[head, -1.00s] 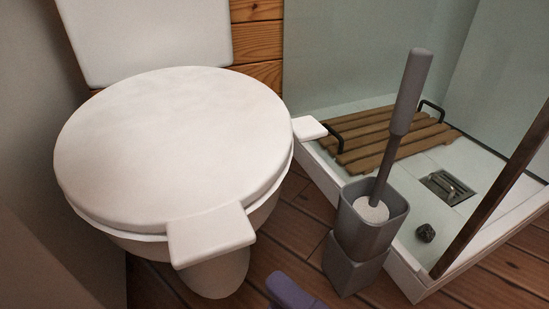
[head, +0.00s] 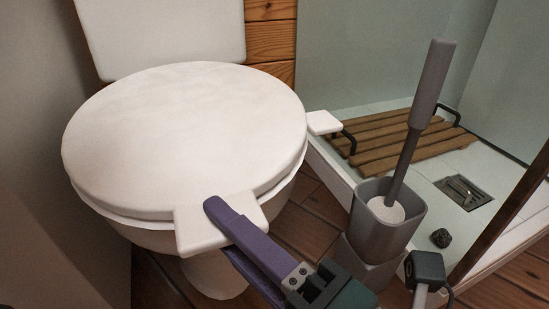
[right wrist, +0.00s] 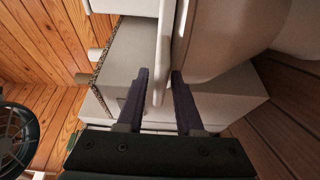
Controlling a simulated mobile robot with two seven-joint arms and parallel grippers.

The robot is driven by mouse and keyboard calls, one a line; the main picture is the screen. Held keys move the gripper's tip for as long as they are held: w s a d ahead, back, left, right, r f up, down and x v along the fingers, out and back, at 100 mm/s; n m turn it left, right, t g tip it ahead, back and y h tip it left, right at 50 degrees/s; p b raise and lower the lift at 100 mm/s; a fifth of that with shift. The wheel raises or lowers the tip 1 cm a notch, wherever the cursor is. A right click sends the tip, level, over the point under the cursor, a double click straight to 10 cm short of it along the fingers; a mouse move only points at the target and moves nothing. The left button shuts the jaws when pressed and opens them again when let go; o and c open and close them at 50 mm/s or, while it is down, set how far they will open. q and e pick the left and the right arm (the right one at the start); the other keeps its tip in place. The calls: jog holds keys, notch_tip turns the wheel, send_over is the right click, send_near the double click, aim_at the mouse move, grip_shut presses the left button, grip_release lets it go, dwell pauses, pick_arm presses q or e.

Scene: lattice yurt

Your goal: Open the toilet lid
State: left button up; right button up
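The toilet lid (head: 190,130) is white, round and down on the bowl (head: 215,275). A flat white tab (head: 195,232) sticks out at its front, and a second white tab (head: 323,122) shows at the right. My right gripper (head: 222,240) is at the front tab, one purple finger above it and the other lower, partly hidden. In the right wrist view the gripper's fingers (right wrist: 160,88) are apart, with the thin white lid edge (right wrist: 162,50) between them and clear space on the upper finger's side. My left gripper is not in view.
A grey toilet brush (head: 422,100) stands in its holder (head: 380,245) close right of my right gripper. Behind it is a shower tray with a wooden slat mat (head: 400,142). The cistern (head: 165,35) stands behind the lid. A grey wall borders the left.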

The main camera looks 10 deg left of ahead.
grip_shut()
dwell(1.1)
